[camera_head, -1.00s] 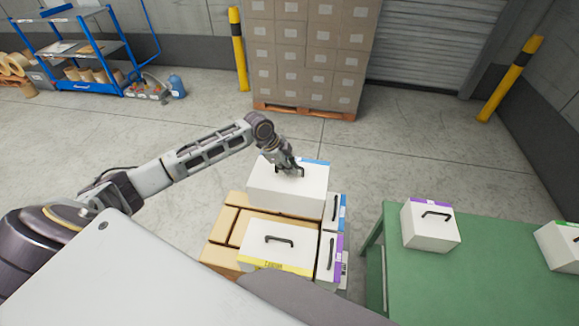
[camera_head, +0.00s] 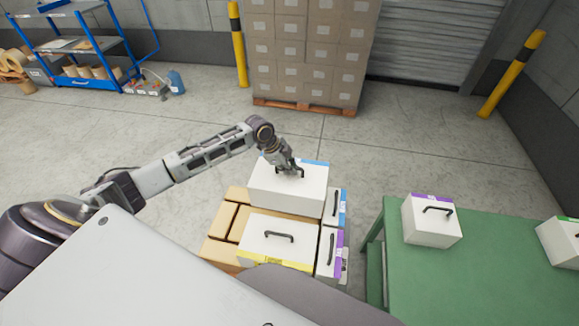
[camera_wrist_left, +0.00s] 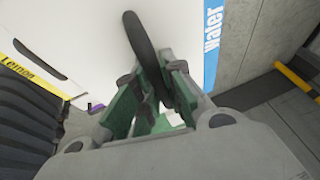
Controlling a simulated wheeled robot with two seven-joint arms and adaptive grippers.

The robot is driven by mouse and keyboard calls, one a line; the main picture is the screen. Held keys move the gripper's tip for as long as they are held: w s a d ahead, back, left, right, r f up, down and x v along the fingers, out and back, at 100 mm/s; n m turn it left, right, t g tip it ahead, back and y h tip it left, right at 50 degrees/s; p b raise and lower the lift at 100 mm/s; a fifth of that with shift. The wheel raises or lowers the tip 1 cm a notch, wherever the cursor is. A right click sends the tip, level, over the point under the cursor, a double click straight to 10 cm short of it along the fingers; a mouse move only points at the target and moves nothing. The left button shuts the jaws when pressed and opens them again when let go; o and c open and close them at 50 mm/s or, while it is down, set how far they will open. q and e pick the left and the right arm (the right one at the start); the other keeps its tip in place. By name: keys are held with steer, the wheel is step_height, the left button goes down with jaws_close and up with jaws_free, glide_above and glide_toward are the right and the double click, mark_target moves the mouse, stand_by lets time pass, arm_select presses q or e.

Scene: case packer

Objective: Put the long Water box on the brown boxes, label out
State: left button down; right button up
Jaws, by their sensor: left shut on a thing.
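The long white Water box (camera_head: 287,187) has a blue label strip along its far edge, and "Water" is readable on the strip in the left wrist view (camera_wrist_left: 210,45). It is at the far part of the stack of brown boxes (camera_head: 219,222); whether it rests on them or hangs just above I cannot tell. My left gripper (camera_head: 290,172) is shut on the black handle of the Water box, and the handle (camera_wrist_left: 140,45) shows between its green fingers (camera_wrist_left: 150,100) in the wrist view. My right gripper is not in view.
A white box with a yellow Lemon label (camera_head: 275,240) lies nearer on the stack. Two narrow white boxes, blue-labelled (camera_head: 332,207) and purple-labelled (camera_head: 327,252), stand along its right side. The green table (camera_head: 470,265) at right holds a purple-labelled box (camera_head: 431,222) and a green-labelled box (camera_head: 560,243).

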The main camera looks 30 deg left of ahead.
mark_target(290, 178)
arm_select(q)
steer(key=shift+w+f+b, duration=0.1)
steer(key=shift+f+b, duration=0.6)
steer(key=shift+f, duration=0.9)
steer(key=shift+f+b, duration=0.8)
steer(key=shift+f, duration=1)
steer(key=shift+f+b, duration=1)
steer(key=shift+f, duration=0.95)
steer(key=shift+f+b, duration=1.05)
steer(key=shift+f, duration=1.35)
